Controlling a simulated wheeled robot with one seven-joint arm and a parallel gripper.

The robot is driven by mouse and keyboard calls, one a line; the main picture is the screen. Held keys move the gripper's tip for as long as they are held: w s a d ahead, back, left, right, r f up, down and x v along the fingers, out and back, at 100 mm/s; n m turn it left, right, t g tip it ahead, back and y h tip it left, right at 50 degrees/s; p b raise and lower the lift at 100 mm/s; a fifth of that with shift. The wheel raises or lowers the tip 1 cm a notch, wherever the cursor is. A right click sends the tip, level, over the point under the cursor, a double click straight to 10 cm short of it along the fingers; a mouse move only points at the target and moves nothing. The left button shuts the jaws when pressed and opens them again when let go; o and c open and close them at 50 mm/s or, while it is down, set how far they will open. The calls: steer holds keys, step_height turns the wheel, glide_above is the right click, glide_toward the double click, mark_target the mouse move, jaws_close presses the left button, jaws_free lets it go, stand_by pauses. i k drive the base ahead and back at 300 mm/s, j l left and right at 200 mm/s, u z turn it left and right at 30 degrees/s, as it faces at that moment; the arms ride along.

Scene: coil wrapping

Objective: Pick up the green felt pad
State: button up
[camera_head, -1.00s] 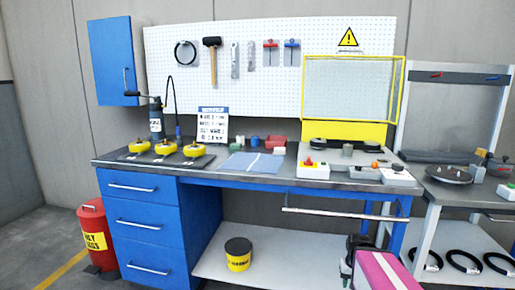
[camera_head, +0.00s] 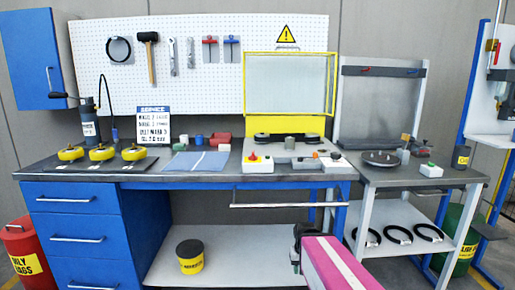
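I cannot make out a green felt pad for sure. A small greenish item (camera_head: 184,139) stands at the back of the workbench, left of a small blue item (camera_head: 199,140); it is too small to tell whether it is the pad.
The workbench (camera_head: 220,184) holds yellow-topped parts (camera_head: 102,153), a blue sheet (camera_head: 197,161), a red bin (camera_head: 220,138) and a machine with a yellow-framed guard (camera_head: 290,83). A side table (camera_head: 430,183) stands right, with black rings (camera_head: 398,234) on its lower shelf.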

mark_target(177, 146)
steer(key=k+j, duration=0.15)
steer(key=j, duration=0.25)
steer(key=k+j+u, duration=0.15)
steer(key=j, duration=0.25)
steer(key=k+j, duration=0.1)
steer(key=j, duration=0.35)
steer(key=k+j+u, duration=0.15)
steer(key=j, duration=0.25)
